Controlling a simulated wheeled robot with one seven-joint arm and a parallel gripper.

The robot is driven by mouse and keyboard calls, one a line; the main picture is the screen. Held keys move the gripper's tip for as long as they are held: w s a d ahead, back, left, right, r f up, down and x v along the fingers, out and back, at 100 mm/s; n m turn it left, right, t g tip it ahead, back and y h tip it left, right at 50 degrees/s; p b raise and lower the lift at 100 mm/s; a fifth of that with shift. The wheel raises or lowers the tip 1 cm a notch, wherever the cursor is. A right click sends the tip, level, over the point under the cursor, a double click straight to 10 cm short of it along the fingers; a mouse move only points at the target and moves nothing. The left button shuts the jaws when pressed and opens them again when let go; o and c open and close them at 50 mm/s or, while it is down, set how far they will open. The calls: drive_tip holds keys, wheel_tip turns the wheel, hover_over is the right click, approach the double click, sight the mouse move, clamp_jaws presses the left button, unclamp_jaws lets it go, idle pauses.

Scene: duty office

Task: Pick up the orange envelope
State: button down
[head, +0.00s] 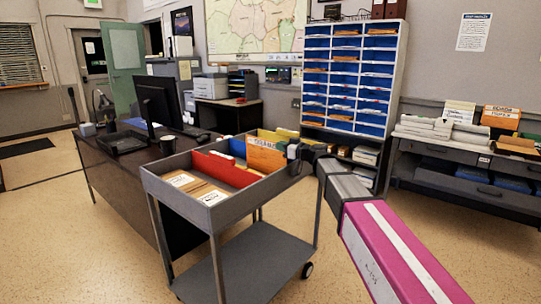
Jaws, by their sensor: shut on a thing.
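The orange envelope (264,158) stands upright at the right end of the grey cart's top tray (217,217), with printed text along its upper edge. My gripper (291,152) reaches in from the right and is shut on the envelope's right edge. The fingertips are small and dark here, so their exact hold is hard to see. The envelope's lower edge is near the tray contents; I cannot tell whether it is clear of them.
The tray also holds a red divider (224,169), blue and yellow folders, and brown envelopes (198,187). A desk with a monitor (158,101) stands behind the cart. A blue pigeonhole shelf (345,81) and a side table (453,176) are at right. Floor is open at left.

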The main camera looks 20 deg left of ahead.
drive_tip(key=shift+r, duration=0.1)
wheel_tip(320, 180, up, 10)
drive_tip(key=shift+f, duration=0.1)
idle(0.3)
idle(0.6)
